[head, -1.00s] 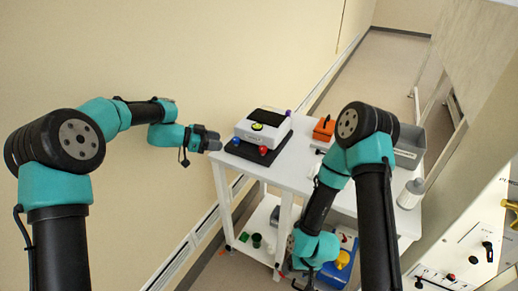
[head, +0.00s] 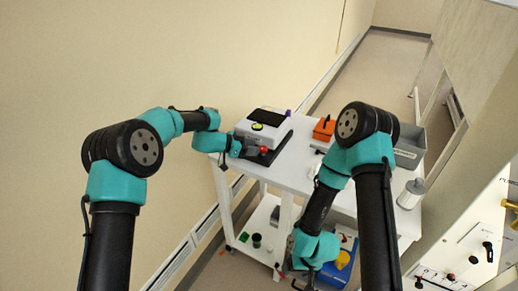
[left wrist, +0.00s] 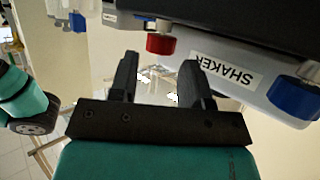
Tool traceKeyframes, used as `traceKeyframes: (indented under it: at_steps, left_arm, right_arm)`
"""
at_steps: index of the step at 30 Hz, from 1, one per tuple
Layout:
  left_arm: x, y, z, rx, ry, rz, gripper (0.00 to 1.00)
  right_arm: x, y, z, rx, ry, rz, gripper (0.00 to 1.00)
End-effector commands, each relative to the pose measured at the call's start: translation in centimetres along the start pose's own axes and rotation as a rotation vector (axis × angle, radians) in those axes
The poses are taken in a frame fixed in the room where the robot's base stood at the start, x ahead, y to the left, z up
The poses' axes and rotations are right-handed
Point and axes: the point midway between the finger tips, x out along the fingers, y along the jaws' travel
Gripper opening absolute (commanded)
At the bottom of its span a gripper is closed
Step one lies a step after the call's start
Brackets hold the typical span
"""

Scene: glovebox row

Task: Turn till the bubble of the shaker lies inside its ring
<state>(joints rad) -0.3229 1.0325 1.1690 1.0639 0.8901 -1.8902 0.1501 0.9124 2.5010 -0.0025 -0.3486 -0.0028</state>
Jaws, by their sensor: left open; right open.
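The shaker (head: 272,124) is a pale box with a dark top plate on the table. Its yellow-green round level (head: 257,127) faces up; the bubble within its ring is too small to make out. A red knob (head: 264,150) is at the front corner. My left gripper (head: 250,150) is open at the shaker's front. In the left wrist view its fingers (left wrist: 156,72) point at the red knob (left wrist: 160,42), which shows between and beyond them. The blue knob (left wrist: 296,96) is right of the SHAKER label (left wrist: 225,70). My right gripper (head: 302,281) hangs low, open, away from the shaker.
A blue item (head: 340,262) sits on the shelf below.

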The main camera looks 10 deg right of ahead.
Motion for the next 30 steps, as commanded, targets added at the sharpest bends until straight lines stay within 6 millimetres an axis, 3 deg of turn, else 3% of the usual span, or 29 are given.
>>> traceKeyframes:
  at_steps: [6,17,28,30]
  left_arm:
    - [2.6,0.0,0.0,-0.001,-0.001,0.000,0.44]
    - [3.1,0.0,0.0,-0.001,0.000,0.000,0.44]
    - [3.1,0.0,0.0,-0.001,0.000,0.000,0.10]
    - [3.1,0.0,0.0,-0.001,0.000,0.000,0.09]
  right_arm:
    - [0.0,0.0,0.0,0.000,0.000,0.000,0.76]
    - [0.0,0.0,0.0,0.000,0.000,0.000,0.76]
    - [0.0,0.0,0.0,0.000,0.000,0.000,0.76]
    - [0.0,0.0,0.0,0.000,0.000,0.000,0.76]
